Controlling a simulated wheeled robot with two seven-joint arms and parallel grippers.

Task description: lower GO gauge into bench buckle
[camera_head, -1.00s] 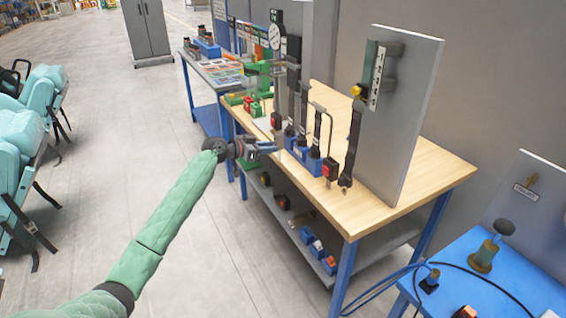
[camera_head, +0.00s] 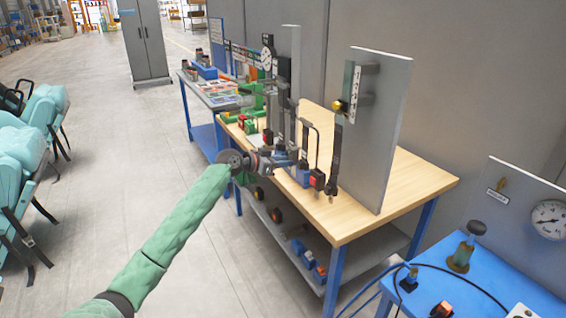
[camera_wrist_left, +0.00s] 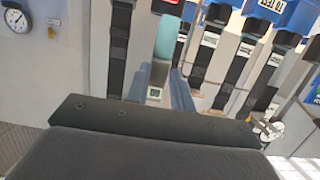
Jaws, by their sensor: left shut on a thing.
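My left gripper (camera_head: 292,160) is shut at the front edge of the wooden bench, in front of the upright straps. In the left wrist view its two blue-grey fingers (camera_wrist_left: 162,82) close around the GO gauge, a piece with a teal grip (camera_wrist_left: 166,38) and a small label, seen upside down. In the head view the gauge is hidden by the gripper and cannot be made out. A dark buckle with a red button (camera_head: 317,179) hangs at the bench's front, just right of the gripper. I cannot tell whether the gauge touches any buckle. My right gripper is not in view.
A grey upright panel (camera_head: 385,130) stands on the bench (camera_head: 400,170) at the right, with a long black strap (camera_head: 337,150) before it. Green fixtures and a dial gauge (camera_head: 266,58) stand farther left. A blue table (camera_head: 470,275) is at the lower right.

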